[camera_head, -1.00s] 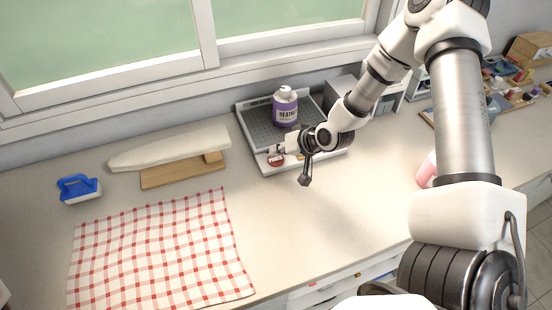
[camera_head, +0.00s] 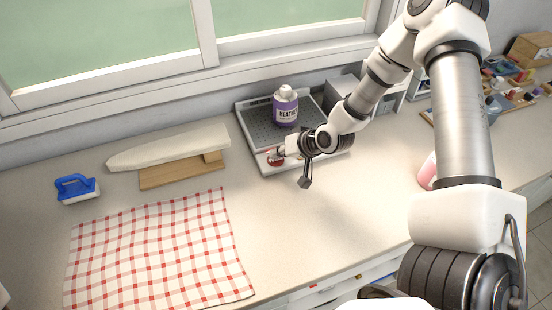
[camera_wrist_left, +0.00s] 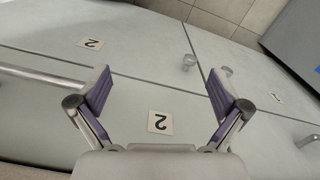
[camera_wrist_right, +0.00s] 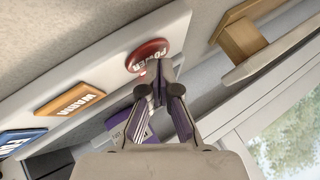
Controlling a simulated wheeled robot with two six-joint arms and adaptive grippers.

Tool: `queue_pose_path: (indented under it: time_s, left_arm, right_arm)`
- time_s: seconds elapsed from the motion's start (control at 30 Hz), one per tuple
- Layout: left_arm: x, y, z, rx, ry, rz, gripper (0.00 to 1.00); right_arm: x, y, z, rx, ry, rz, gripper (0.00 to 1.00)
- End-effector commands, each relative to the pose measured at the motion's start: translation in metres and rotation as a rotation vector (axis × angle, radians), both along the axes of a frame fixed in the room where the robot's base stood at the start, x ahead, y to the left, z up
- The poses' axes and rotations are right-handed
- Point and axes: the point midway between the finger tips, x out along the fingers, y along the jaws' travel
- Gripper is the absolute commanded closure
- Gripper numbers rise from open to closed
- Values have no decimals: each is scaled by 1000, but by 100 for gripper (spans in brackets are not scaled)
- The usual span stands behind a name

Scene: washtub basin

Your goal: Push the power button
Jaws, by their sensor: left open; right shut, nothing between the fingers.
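The power button is a round red disc marked POWER (camera_wrist_right: 147,55) on the white front strip of a device; it also shows, partly covered, in the head view (camera_head: 275,162). Orange WARM (camera_wrist_right: 72,99) and blue (camera_wrist_right: 18,142) buttons lie along the same strip. My right gripper (camera_wrist_right: 160,70) is shut and empty, its fingertips at the red button's edge; I cannot tell whether they touch it. In the head view the right gripper (camera_head: 280,153) is over the strip. My left gripper (camera_wrist_left: 159,75) is open and empty, facing cabinet fronts.
A purple bottle (camera_head: 286,112) stands on the device's dark perforated plate (camera_head: 259,128). A wooden board with a pale cover (camera_head: 180,172), a blue brush (camera_head: 76,187) and a checked cloth (camera_head: 155,250) lie to the left. Counter in front of the device is clear.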

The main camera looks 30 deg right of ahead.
Motion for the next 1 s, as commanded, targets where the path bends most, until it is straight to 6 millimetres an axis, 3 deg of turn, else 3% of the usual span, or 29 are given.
queue_pose_path:
  time_s: [0.2,0.53,1.0]
  left_arm:
    - [0,0,12,0,0,0,0]
    - [0,0,14,0,0,0,0]
    - [0,0,63,0,0,0,0]
  right_arm:
    - [-1,0,13,0,0,0,100]
    - [-1,0,16,0,0,0,100]
    - [0,0,72,1,0,-1,100]
